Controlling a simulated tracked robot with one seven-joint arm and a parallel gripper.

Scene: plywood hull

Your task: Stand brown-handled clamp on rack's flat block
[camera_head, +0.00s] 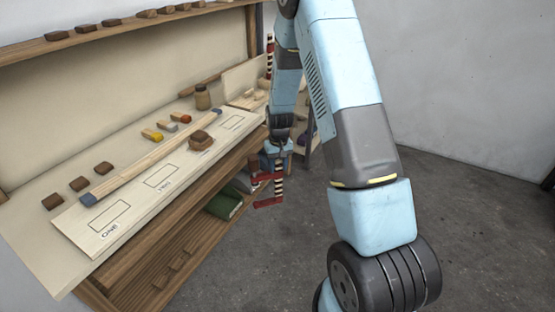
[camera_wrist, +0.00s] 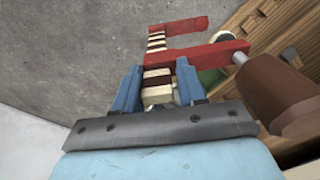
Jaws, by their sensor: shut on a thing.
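The brown-handled clamp (camera_wrist: 205,58) has red jaws, a dark-and-cream striped bar and a thick brown handle (camera_wrist: 272,85). My gripper (camera_wrist: 158,85) is shut on its striped bar, with one blue finger on each side. In the head view my gripper (camera_head: 279,148) points down at the right end of the bench, and the clamp (camera_head: 267,203) hangs below it over the floor, apart from the bench. The rack's flat block cannot be made out for sure. Another striped bar (camera_head: 270,60) stands upright behind my arm, its lower part hidden.
The grey floor (camera_head: 450,220) at right is clear.

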